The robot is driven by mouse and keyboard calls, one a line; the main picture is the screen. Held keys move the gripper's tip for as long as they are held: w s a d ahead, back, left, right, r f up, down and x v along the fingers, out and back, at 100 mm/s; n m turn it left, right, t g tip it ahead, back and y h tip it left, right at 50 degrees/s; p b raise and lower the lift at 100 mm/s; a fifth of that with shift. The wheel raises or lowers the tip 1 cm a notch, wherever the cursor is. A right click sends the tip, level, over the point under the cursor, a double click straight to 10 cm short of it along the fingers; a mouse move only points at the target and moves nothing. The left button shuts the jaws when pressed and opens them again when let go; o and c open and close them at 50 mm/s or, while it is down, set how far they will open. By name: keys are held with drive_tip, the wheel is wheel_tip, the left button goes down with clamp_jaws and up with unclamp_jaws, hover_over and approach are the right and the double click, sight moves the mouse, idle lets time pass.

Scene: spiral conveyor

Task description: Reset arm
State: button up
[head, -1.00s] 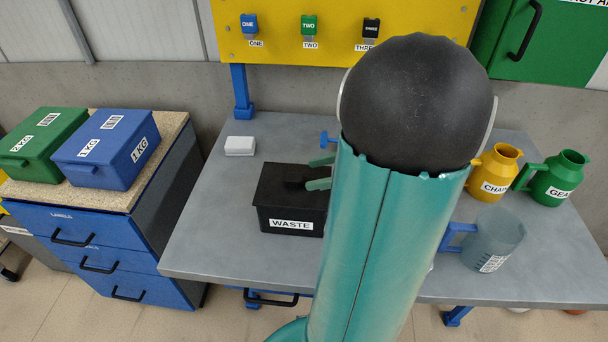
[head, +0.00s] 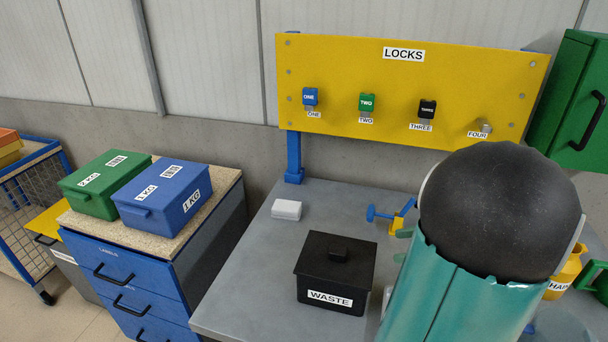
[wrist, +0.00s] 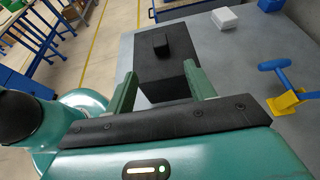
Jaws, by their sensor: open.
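My gripper (wrist: 163,92) is open in the wrist view, with two green fingers apart and nothing between them. Beyond the fingers, the black waste bin (wrist: 168,55) stands on the grey table with its lid on. In the head view the waste bin (head: 335,272) stands left of my teal arm, which covers the right part of the table. There only a small green tip of my gripper (head: 404,245) shows beside the arm; the rest is hidden.
A yellow lock board (head: 400,90) stands behind the table. A white block (head: 287,210) and a blue and yellow clamp-like piece (head: 392,214) lie near the bin. Blue (head: 163,195) and green (head: 105,183) boxes sit on the drawer cabinet at left. A yellow jug (head: 568,270) is partly hidden at right.

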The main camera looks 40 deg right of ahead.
drive_tip(key=w+a+n+g, duration=0.1)
drive_tip(key=a+n, duration=0.1)
drive_tip(key=a, duration=0.1)
drive_tip(key=w+a+n+g, duration=0.2)
drive_tip(key=a, duration=0.1)
drive_tip(key=w+a+n+g, duration=0.1)
drive_tip(key=a+n, duration=0.1)
drive_tip(key=a, duration=0.1)
drive_tip(key=shift+w+r+y, duration=0.25)
drive_tip(key=shift+w+y, duration=0.05)
drive_tip(key=shift+w, duration=0.05)
drive_tip(key=w+a+r+n+g+h, duration=0.1)
drive_tip(key=a+n+h, duration=0.7)
drive_tip(key=a+n, duration=1.4)
drive_tip(key=shift+w+a+r+n+h, duration=0.15)
drive_tip(key=shift+w+r+n+h, duration=0.25)
drive_tip(key=shift+r, duration=0.5)
